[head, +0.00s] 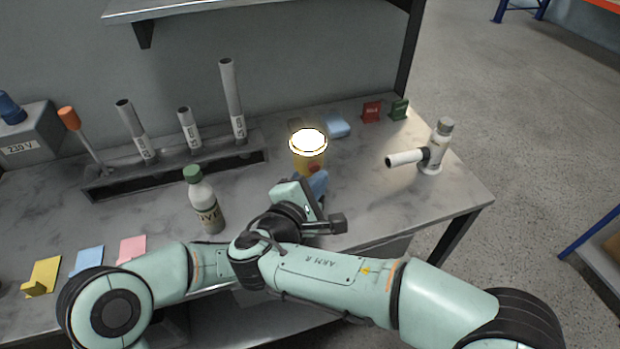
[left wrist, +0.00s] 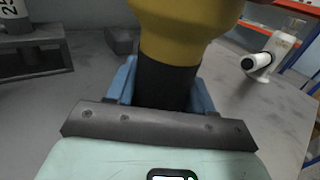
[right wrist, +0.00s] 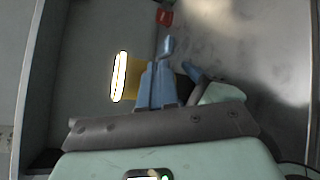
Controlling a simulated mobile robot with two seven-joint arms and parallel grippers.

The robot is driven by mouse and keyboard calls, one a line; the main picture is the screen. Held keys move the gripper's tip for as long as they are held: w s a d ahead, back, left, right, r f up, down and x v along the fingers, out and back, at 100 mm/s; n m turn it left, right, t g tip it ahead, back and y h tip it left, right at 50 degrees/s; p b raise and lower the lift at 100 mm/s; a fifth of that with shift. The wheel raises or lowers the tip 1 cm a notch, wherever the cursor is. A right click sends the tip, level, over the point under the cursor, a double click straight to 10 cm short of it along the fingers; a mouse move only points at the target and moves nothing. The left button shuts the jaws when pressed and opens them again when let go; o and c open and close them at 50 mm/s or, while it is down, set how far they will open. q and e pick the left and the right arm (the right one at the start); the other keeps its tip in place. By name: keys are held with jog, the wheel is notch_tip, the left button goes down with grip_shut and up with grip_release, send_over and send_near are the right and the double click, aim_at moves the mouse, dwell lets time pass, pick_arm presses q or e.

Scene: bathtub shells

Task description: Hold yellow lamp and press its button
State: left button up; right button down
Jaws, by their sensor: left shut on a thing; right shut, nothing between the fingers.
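The yellow lamp (head: 308,163) stands upright in the head view, its round top glowing white. A small red spot, likely its button, shows low on its near side. In the left wrist view, my left gripper (left wrist: 165,85) is shut around the black handle below the lamp's yellow body (left wrist: 185,30). Arms hide this grip in the head view. My right gripper (head: 318,184) is shut and empty, its blue fingers close to the lamp's near side. In the right wrist view, its fingertips (right wrist: 158,68) are beside the lamp (right wrist: 134,78); contact cannot be told.
A green-capped bottle (head: 205,205) stands left of the grippers. A rack (head: 175,168) with several tubes is at the back left. A white device (head: 436,150) stands right. The right front tabletop is clear.

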jog(key=s+d, duration=0.2)
jog(key=s, duration=0.3)
jog(key=shift+s, duration=0.4)
dwell(0.3)
pick_arm(q)
jog(key=o, duration=1.2)
jog(key=shift+o, duration=0.2)
